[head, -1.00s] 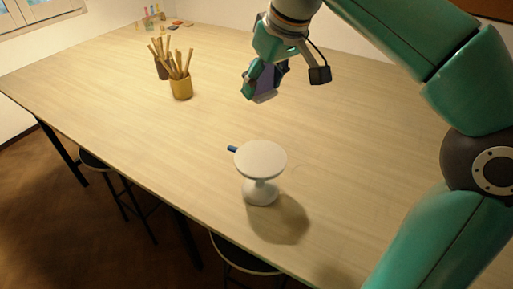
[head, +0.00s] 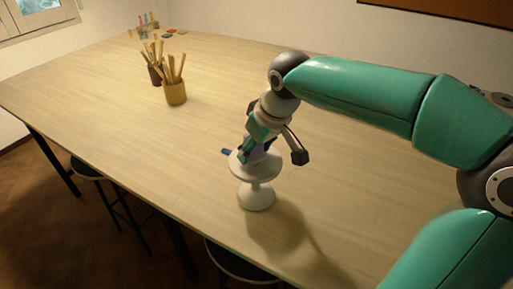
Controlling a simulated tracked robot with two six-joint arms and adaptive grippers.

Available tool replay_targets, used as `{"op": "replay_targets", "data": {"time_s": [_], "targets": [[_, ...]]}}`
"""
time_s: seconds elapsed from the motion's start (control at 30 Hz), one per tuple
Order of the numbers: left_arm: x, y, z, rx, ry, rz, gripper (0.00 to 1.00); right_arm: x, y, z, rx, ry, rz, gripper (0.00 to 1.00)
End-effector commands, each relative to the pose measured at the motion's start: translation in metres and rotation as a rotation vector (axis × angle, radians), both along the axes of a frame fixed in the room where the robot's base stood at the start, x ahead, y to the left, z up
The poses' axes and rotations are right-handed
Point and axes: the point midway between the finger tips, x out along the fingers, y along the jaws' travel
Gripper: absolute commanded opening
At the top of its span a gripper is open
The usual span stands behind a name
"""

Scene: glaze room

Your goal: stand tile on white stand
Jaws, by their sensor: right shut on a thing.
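The white stand (head: 257,195) is a round-topped pedestal upright on the table near its front edge. My right gripper (head: 250,157) points down just over the stand's top. It is shut on the purple tile (head: 258,153), which is mostly hidden by the fingers. The tile's lower edge is at the level of the stand's top; I cannot tell whether it touches. My left gripper is not in view.
Small coloured items are at the far corner. Stools are below the front edge.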

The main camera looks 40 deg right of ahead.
Motion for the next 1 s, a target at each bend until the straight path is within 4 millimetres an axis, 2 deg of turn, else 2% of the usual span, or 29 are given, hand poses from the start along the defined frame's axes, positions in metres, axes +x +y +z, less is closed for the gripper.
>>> {"op": "replay_targets", "data": {"time_s": [0.3, 0.33, 0.47, 0.8, 1.0], "targets": [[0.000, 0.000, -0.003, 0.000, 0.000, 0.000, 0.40, 0.001, 0.000, -0.003, 0.000, -0.001, 0.001, 0.17], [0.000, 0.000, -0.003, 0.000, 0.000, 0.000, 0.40, 0.001, 0.000, -0.003, 0.000, -0.001, 0.001, 0.57], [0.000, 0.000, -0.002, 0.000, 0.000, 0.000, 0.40, 0.001, 0.000, -0.002, 0.000, -0.001, 0.001, 0.79], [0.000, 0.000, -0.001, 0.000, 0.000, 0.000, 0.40, 0.001, 0.000, -0.001, 0.000, -0.001, 0.001, 0.81], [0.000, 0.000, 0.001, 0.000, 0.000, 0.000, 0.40, -0.003, 0.001, 0.014, -0.001, -0.005, 0.001, 0.81]]}}
